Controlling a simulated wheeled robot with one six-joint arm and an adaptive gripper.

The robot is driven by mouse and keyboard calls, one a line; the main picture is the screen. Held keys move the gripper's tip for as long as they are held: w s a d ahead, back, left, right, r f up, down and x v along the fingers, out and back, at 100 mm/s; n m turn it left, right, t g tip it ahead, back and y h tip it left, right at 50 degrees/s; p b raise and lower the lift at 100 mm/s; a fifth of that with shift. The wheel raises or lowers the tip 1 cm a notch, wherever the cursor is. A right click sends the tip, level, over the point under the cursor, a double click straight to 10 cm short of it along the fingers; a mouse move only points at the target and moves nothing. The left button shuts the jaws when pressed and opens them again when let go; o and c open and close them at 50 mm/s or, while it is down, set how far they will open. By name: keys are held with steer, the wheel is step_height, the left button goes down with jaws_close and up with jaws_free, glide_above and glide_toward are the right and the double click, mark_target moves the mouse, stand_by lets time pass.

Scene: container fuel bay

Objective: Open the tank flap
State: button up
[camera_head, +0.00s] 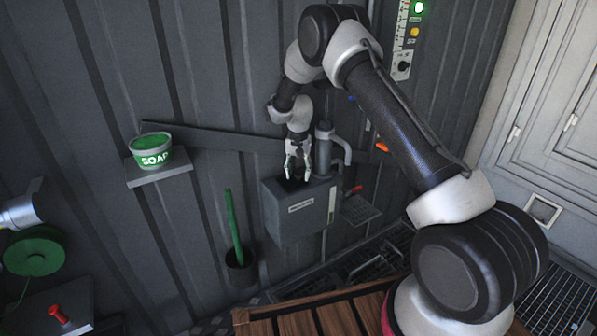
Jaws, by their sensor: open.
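The tank (290,222) is a grey box on the corrugated wall, with a small pale label on its front. My gripper (297,177) points down just above the tank's top, its two fingers apart and nothing seen between them. A dark patch shows on the tank's top under the fingers. I cannot tell the flap's outline or whether it is shut, as the fingers cover part of the top. I also cannot tell whether the fingertips touch the tank.
A grey pipe (324,150) rises right behind the tank, and a red lever (354,190) sits at its right. A green soap tub (151,152) stands on a shelf (172,175) at left. A green-handled stick (233,225) stands in a dark holder (240,270) below. A wooden slatted surface (330,318) is in front.

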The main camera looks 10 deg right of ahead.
mark_target(287, 185)
steer(key=shift+c, duration=0.3)
jaws_close()
steer(key=shift+a, duration=0.1)
steer(key=a+r+h, duration=0.1)
steer(key=h, duration=0.1)
steer(key=a+r+t+h, duration=0.1)
steer(key=shift+s+h, duration=0.35)
steer(key=shift+h, duration=0.05)
steer(key=a+h, duration=0.1)
steer(key=r+t+h, duration=0.1)
steer(key=h, duration=0.1)
steer(key=s+a+h, duration=0.1)
steer(key=shift+a+r+t, duration=0.2)
steer(key=shift+a+t, duration=0.1)
steer(key=a+h, duration=0.1)
steer(key=a+t+h, duration=0.1)
steer(key=h, duration=0.1)
steer(key=shift+s+a+r+h, duration=0.15)
steer(key=shift+s+a+h, duration=0.05)
steer(key=shift+s+h, duration=0.1)
steer(key=shift+s+a+f+t+h, duration=0.1)
steer(key=shift+s+a+t+h, duration=0.2)
steer(key=shift+a+h, duration=0.5)
steer(key=shift+s+a+f+t+h, duration=0.1)
steer(key=shift+a+t+h, duration=0.3)
steer(key=shift+h, duration=0.7)
